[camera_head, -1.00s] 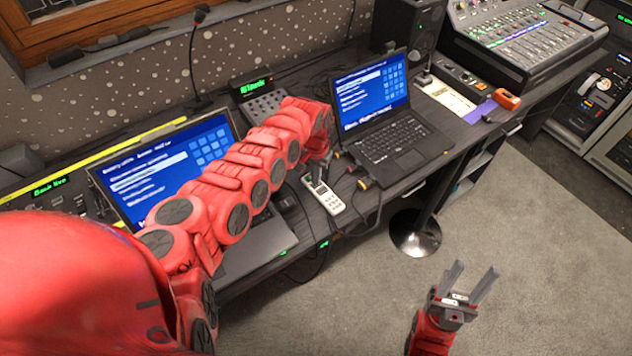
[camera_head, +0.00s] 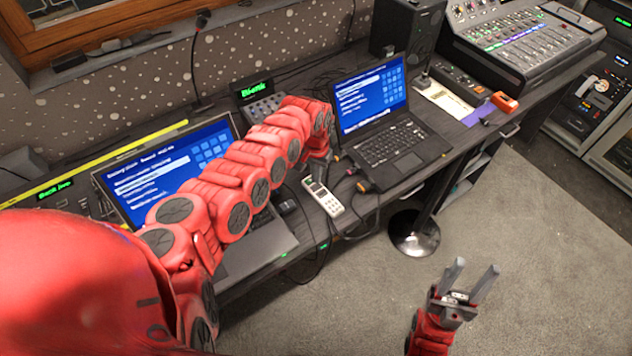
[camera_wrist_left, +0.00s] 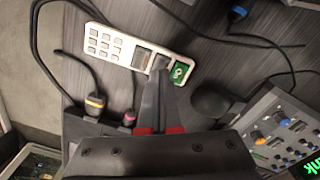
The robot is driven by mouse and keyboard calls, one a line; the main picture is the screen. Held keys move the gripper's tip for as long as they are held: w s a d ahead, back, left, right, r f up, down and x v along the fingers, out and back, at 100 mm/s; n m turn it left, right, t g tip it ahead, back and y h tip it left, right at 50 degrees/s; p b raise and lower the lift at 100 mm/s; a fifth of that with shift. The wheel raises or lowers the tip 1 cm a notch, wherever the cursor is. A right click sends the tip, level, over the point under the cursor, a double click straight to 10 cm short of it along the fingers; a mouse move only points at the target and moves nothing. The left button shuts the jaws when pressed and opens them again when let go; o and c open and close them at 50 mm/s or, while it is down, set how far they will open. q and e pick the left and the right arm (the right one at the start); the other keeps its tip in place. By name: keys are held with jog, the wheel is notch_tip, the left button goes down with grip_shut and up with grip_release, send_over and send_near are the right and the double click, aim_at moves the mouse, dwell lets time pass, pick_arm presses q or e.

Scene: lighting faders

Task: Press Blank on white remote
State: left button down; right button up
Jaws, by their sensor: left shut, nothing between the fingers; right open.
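The white remote (camera_head: 333,205) lies on the dark desk between the two laptops. In the left wrist view the white remote (camera_wrist_left: 112,42) shows a block of pale keys at one end, grey buttons in the middle and a green button (camera_wrist_left: 181,71) with a white symbol at the other end. My left gripper (camera_head: 316,178) is shut and empty, pointing down at the remote. In the left wrist view its fingertips (camera_wrist_left: 160,64) overlap the remote beside the green button; I cannot tell if they touch it. My right gripper (camera_head: 472,284) is open and empty above the floor.
A left laptop (camera_head: 170,165) and a right laptop (camera_head: 375,115) stand on either side. A small box with a green text display (camera_head: 255,90) is behind. Cables and plugs (camera_head: 358,178) lie beside the remote. A dark mouse (camera_head: 285,203) lies to its left.

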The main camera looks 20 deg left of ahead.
aim_at(316, 186)
pick_arm(q)
jog(key=shift+r+p, duration=2.05)
jog(key=shift+r, duration=0.45)
jog(key=shift+f, duration=0.15)
